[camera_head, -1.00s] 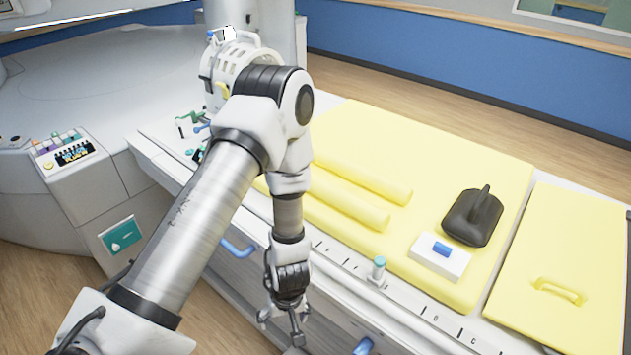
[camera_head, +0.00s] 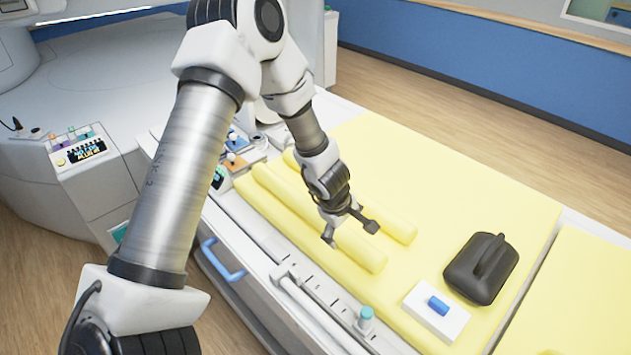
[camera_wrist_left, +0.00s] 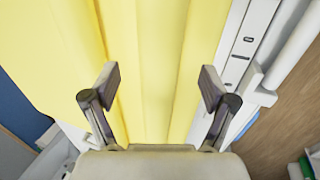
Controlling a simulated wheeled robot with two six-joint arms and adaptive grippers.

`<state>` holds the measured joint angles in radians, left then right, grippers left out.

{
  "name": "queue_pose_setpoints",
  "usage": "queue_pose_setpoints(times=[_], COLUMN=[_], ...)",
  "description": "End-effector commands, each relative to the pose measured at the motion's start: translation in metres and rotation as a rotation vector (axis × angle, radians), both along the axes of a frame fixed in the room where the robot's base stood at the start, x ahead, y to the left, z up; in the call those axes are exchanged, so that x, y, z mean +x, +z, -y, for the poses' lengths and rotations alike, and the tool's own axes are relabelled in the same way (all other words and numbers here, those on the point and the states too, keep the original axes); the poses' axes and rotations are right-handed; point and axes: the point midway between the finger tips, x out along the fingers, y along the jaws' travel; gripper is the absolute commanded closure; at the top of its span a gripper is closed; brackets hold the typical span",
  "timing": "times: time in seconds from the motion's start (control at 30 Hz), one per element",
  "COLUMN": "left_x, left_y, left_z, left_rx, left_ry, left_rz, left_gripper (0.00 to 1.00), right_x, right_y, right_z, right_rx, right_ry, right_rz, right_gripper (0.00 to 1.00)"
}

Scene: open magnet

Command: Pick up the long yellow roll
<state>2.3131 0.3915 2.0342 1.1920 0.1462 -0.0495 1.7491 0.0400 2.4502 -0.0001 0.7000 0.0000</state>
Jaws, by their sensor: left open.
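Two yellow rolls lie side by side on the yellow mattress (camera_head: 455,205) in the head view: a near roll (camera_head: 362,253) and a far roll (camera_head: 397,228). My right gripper is not in view.
A dark handled block (camera_head: 480,270) and a white box with a blue top (camera_head: 437,312) sit to the right on the mattress. A teal-capped post (camera_head: 365,318) and a rail run along the front edge. Small devices (camera_head: 235,155) stand by the rolls' left ends.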

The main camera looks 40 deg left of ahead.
Motion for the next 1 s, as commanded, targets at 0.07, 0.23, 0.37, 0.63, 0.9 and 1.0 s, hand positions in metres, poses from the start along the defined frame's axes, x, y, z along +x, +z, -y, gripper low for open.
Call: queue_pose_setpoints(times=[0.07, 0.23, 0.37, 0.63, 0.9, 1.0], left_x=[0.004, 0.014, 0.018, 0.017, 0.017, 0.017], left_y=[-0.012, -0.044, -0.048, -0.046, -0.047, -0.047], left_z=[0.000, 0.000, 0.000, 0.000, 0.000, 0.000], left_rx=[0.002, 0.002, 0.001, 0.001, 0.001, 0.000], left_ry=[0.000, -0.003, -0.001, -0.001, -0.001, -0.001], left_rz=[0.000, -0.001, 0.001, 0.000, -0.001, -0.002], left_gripper=[0.15, 0.15, 0.15, 0.61, 0.87, 0.87], right_x=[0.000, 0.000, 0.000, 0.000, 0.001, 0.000], right_y=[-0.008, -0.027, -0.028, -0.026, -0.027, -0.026], right_z=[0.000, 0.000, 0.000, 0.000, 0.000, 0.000], right_rx=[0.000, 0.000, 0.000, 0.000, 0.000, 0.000], right_ry=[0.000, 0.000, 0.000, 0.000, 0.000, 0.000], right_rz=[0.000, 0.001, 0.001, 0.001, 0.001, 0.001], right_gripper=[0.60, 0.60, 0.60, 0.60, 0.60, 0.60])
